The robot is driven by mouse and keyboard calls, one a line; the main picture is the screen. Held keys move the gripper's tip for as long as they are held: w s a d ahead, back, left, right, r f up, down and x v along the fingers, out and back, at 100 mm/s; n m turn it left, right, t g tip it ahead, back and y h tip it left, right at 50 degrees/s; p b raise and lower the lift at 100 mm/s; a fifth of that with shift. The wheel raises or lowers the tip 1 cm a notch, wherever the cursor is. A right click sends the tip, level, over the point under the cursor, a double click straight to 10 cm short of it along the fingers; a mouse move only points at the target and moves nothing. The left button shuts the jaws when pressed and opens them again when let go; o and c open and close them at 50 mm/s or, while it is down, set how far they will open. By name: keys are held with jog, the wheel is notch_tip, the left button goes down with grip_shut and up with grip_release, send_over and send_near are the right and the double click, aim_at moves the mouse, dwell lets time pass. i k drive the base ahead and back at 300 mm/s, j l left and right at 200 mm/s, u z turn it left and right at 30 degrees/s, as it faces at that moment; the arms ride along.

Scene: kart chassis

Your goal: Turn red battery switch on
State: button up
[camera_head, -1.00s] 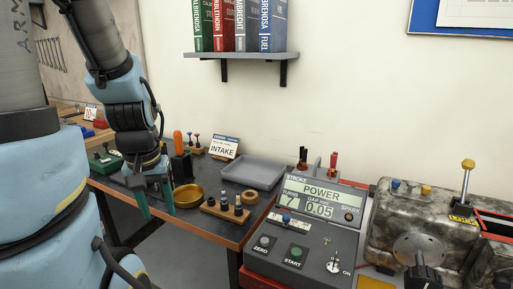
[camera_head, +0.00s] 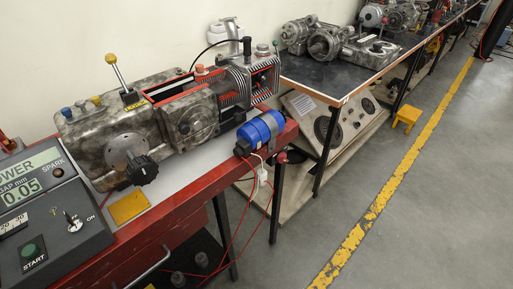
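I cannot pick out a red battery switch with certainty in the head view. A grey control box (camera_head: 50,205) at the left edge has a metal toggle (camera_head: 72,222) beside the word ON, a green START button (camera_head: 30,250) and a lit display (camera_head: 25,185). The toggle is metallic, not red. A small dark and red item (camera_head: 281,158) below the bench edge is too small to identify. My gripper and arm are not in view.
A red-edged bench (camera_head: 190,205) carries a grey engine (camera_head: 125,140) and a blue cylinder (camera_head: 262,130). Red wires (camera_head: 240,225) hang from it. A dark table (camera_head: 340,75) with metal parts stands behind. The floor (camera_head: 440,200) at right is clear, with a yellow line (camera_head: 395,185).

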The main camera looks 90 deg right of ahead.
aim_at(281, 157)
jog(key=k+j+z, duration=0.1)
jog(key=z, duration=2.2)
jog(key=k+l, duration=0.05)
jog(key=l, duration=0.05)
